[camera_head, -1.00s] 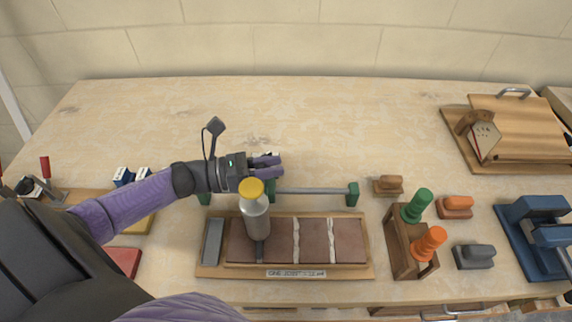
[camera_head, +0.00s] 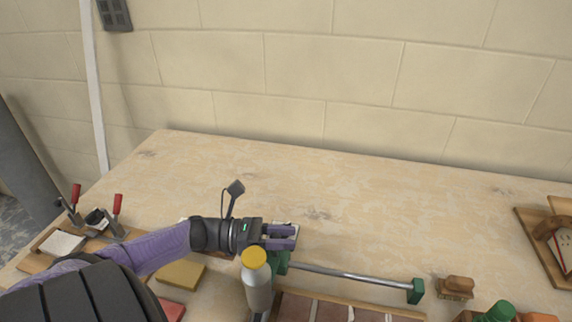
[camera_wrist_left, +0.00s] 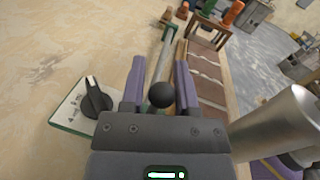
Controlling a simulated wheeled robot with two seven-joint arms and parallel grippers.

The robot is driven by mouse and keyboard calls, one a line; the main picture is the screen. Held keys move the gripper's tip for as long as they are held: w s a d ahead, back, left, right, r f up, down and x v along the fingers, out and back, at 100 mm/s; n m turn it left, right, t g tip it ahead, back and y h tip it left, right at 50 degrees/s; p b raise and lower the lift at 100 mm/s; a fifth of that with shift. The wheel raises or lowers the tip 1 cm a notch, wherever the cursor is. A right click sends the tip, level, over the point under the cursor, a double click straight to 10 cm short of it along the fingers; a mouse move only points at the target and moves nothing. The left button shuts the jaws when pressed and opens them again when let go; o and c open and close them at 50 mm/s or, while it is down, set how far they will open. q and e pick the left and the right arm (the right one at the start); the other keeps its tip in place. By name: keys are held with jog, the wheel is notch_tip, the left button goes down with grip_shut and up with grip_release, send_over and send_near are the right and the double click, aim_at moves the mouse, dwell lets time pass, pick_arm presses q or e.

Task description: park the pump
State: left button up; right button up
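No object is clearly marked as the pump. A grey cylinder with a yellow cap (camera_head: 257,288) stands upright in front of my left gripper (camera_head: 287,238); its grey body also fills the lower right of the left wrist view (camera_wrist_left: 275,125). My left gripper's fingers are apart, above the left end of a metal rail with green end brackets (camera_head: 345,276). In the left wrist view a black ball (camera_wrist_left: 160,95) shows between the fingers; I cannot tell whether they touch it. A white plate with a black dial knob (camera_wrist_left: 95,98) lies beside the left finger.
A wooden tray with brown slabs (camera_head: 345,308) lies in front of the rail. A brown wooden block (camera_head: 457,286) and a green handle (camera_head: 497,312) are at the right. Red-handled clamps (camera_head: 115,212) and a yellow block (camera_head: 182,274) are at the left. The back of the table is clear.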

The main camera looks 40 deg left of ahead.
pick_arm(q)
jog(key=shift+o, duration=1.1)
jog(key=shift+s+a, duration=0.1)
jog(key=shift+a, duration=0.05)
jog(key=shift+o, duration=0.4)
jog(key=v, duration=0.9)
jog(key=shift+s+a+b, duration=0.25)
jog(key=shift+s+b, duration=0.05)
jog(key=shift+b, duration=0.05)
